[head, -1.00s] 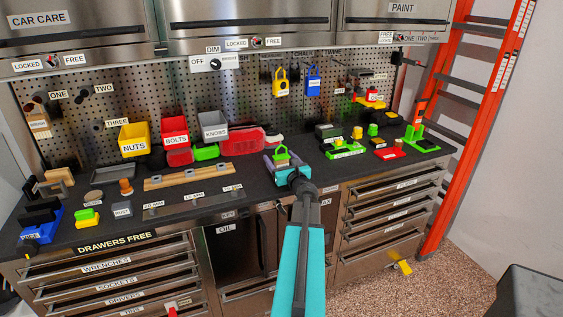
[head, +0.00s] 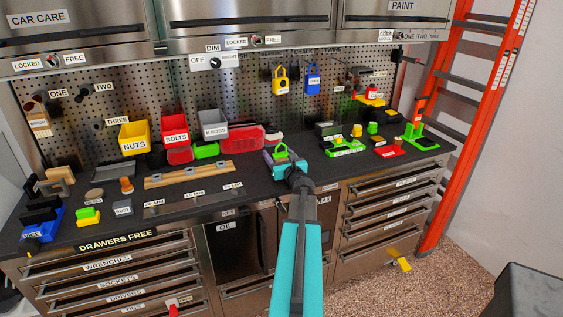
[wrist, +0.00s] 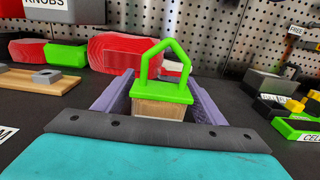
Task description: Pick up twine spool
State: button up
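In the wrist view, a tan, wood-coloured block with a bright green top and an upright green loop handle (wrist: 165,92) stands between my fingers. I take it for the twine spool, though I read no label on it. Its green loop also shows in the head view (head: 281,150) on the dark worktop. My gripper (wrist: 160,104) has its purple fingers on either side of the block, with narrow gaps showing, so it looks open around it. The block's lower front is partly hidden by the gripper's dark front plate. In the head view my gripper (head: 285,160) covers most of the block.
Red cases (wrist: 128,52) lie behind the block, with the pegboard (head: 300,90) beyond. A wooden rail (head: 190,174) lies to the left. Green-based items (head: 345,147) stand to the right. Bare dark worktop lies on both sides of the gripper.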

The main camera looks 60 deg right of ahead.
jog(key=c, duration=0.9)
jog(key=shift+r, duration=0.1)
jog(key=shift+r, duration=0.7)
jog(key=shift+r+b, duration=0.3)
jog(key=shift+r, duration=0.55)
jog(key=s+d+r+p+v, duration=0.1)
jog(key=p+v, duration=0.1)
jog(key=v, duration=0.5)
jog(key=s+d+r+p+v, duration=0.1)
jog(key=v, duration=0.7)
jog(key=shift+d+p, duration=0.15)
jog(key=shift+p, duration=0.25)
jog(key=shift+s+f, duration=0.1)
jog(key=shift+s, duration=0.1)
